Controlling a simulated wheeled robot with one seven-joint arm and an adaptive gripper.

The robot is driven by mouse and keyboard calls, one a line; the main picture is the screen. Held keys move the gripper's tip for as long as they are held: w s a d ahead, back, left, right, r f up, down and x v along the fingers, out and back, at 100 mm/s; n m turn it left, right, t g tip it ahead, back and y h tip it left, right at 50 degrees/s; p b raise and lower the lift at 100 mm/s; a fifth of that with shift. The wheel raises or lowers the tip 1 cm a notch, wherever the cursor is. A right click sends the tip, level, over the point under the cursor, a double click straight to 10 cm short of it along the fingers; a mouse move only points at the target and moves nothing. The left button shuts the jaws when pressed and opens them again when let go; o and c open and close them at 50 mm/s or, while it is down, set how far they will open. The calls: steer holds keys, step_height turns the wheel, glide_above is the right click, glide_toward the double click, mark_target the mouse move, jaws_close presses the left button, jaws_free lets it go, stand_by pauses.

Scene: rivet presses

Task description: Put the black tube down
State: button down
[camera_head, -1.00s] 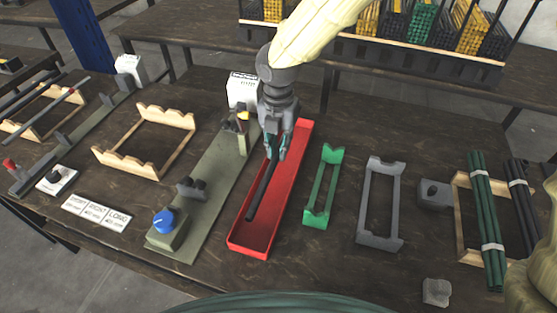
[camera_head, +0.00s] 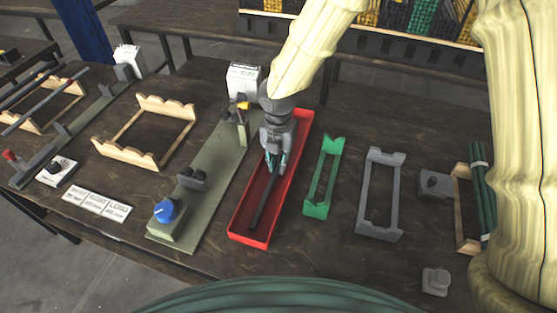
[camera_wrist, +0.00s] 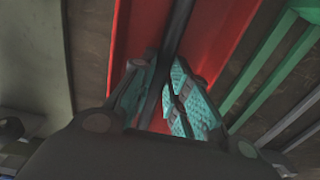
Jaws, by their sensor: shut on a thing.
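The black tube (camera_head: 262,205) lies lengthwise inside the long red tray (camera_head: 248,237), in the head view. Its near end is toward the tray's front wall. My gripper (camera_head: 275,168) is down in the tray, with its teal-padded fingers around the tube's upper part. In the wrist view, the tube (camera_wrist: 178,25) runs between the two finger pads (camera_wrist: 163,95), and the red tray floor (camera_wrist: 215,35) is behind it. My gripper is shut on the tube. The fingers hide the gripped part. I cannot tell whether the tube touches the tray floor along its whole length.
A green press base (camera_head: 203,208) with a blue knob (camera_head: 165,210) stands left of the tray. A green cradle (camera_head: 317,208) and a grey cradle (camera_head: 378,232) stand to the right. A wooden cradle (camera_head: 130,156) is at left. Bundled green tubes (camera_head: 482,195) lie far right, partly hidden by my arm.

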steer(key=c, duration=1.4)
jaws_free()
steer(key=shift+f, duration=0.1)
step_height(320, 180, up, 12)
steer(key=shift+r, duration=0.15)
